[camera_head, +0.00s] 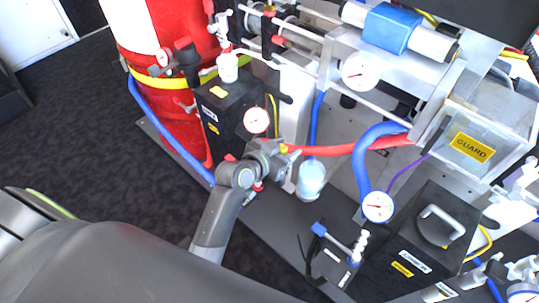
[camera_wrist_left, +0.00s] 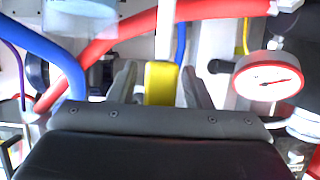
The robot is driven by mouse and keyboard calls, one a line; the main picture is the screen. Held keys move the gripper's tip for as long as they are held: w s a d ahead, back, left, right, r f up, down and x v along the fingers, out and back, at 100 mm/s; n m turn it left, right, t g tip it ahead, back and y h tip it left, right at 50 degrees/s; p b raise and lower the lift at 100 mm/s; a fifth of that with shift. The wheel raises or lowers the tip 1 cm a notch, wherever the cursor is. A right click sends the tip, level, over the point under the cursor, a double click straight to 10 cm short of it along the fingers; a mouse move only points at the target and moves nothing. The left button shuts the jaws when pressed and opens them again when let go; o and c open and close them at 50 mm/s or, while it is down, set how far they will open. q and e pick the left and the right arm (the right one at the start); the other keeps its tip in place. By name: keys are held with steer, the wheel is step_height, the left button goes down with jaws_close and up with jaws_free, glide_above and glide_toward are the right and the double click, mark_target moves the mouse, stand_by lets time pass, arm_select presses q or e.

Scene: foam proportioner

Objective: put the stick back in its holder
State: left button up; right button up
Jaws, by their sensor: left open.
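My left gripper (camera_head: 284,152) is low in front of the machine, beside the red hose, in the head view. In the left wrist view its two dark fingers (camera_wrist_left: 161,86) stand apart, open. A yellow upright block (camera_wrist_left: 160,80) shows between them; it may be the stick's handle, but I cannot tell. A small yellow spot (camera_head: 284,148) shows at the fingertips in the head view. I cannot tell whether the fingers touch the block. I cannot clearly make out the stick's full length or its holder. My right gripper is not in view.
A red hose (camera_head: 345,149) and a thick blue hose (camera_head: 361,170) run close by. A pressure gauge (camera_wrist_left: 269,76) is right of the fingers. A black box (camera_head: 235,110), a clear bottle (camera_head: 311,180) and a red tank (camera_head: 160,60) stand around. Floor at the left is clear.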

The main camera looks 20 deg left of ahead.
arm_select(q)
steer(key=p+v, duration=0.1)
steer(key=v, duration=1.1)
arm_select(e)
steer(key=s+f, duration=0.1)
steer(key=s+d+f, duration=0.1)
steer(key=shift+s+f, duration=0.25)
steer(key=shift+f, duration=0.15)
